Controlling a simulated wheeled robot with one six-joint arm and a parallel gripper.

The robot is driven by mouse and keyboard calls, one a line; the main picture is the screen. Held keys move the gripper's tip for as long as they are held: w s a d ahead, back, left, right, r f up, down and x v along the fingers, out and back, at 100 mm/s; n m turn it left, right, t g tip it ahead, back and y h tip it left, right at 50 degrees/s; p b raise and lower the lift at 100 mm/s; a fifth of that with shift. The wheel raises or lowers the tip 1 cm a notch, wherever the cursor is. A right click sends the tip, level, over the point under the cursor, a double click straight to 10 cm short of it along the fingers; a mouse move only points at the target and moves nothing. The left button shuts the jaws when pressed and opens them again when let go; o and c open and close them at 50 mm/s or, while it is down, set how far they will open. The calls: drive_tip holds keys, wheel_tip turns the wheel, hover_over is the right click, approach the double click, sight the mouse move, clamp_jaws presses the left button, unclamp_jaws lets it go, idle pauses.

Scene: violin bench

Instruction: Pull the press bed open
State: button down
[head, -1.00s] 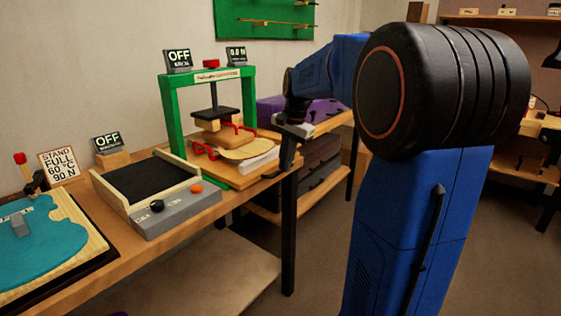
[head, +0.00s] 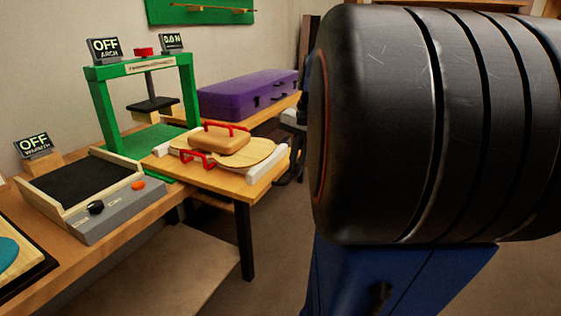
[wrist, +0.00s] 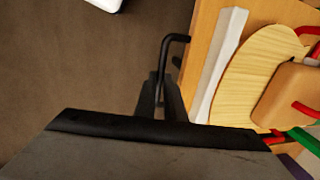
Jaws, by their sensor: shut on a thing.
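The press bed (head: 225,183) is a wooden board drawn out of the green press frame (head: 102,112), extending past the bench's front edge. It carries white rails (head: 266,166), a pale wooden plate (head: 255,150) and a tan block (head: 219,143) with red handles. In the wrist view, the bed (wrist: 203,40) lies at right, with a black handle (wrist: 175,38) on its edge. My gripper (wrist: 162,92) is shut on this handle. In the head view, my arm hides most of the gripper.
A warming box (head: 88,185) with a black top and knobs stands left of the press on the bench. A purple case (head: 245,92) lies behind the bed. A dark bench leg (head: 244,240) stands below the bed. Open floor lies in front.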

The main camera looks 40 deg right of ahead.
drive_tip(key=shift+s+d, duration=0.25)
drive_tip(key=shift+s, duration=0.4)
drive_tip(key=shift+s+d, duration=0.25)
drive_tip(key=shift+s, duration=0.4)
drive_tip(key=c, duration=1.8)
unclamp_jaws()
drive_tip(key=shift+c, duration=0.2)
drive_tip(key=shift+r, duration=0.1)
drive_tip(key=s+d+r, duration=0.1)
drive_tip(key=s+r, duration=0.2)
drive_tip(key=r, duration=1.4)
drive_tip(key=shift+s, duration=0.1)
